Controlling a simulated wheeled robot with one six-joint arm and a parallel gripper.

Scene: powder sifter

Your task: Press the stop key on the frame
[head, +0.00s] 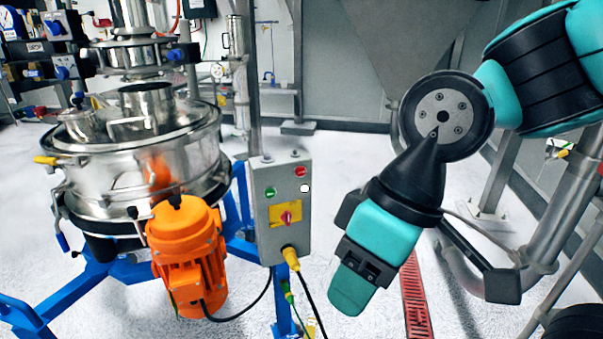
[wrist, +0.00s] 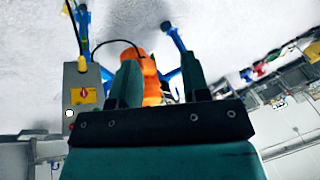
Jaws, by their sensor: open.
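The stop key, a small red button (head: 300,171), sits at the upper right of the grey control box (head: 265,232) on the blue frame. A green button (head: 270,192) is to its left, and a yellow plate with a red rotary switch (head: 286,217) is below. My gripper (head: 348,298) is right of the box, pointing down and apart from it in the head view. In the wrist view my gripper (wrist: 161,75) has its two fingers spread with nothing held.
A steel sifter (head: 140,175) with an orange motor (head: 188,250) stands left of the box on blue legs (head: 90,283). Cables hang under the box. A steel pipe (head: 565,205) stands at the right. A red floor grate (head: 415,295) runs below my arm.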

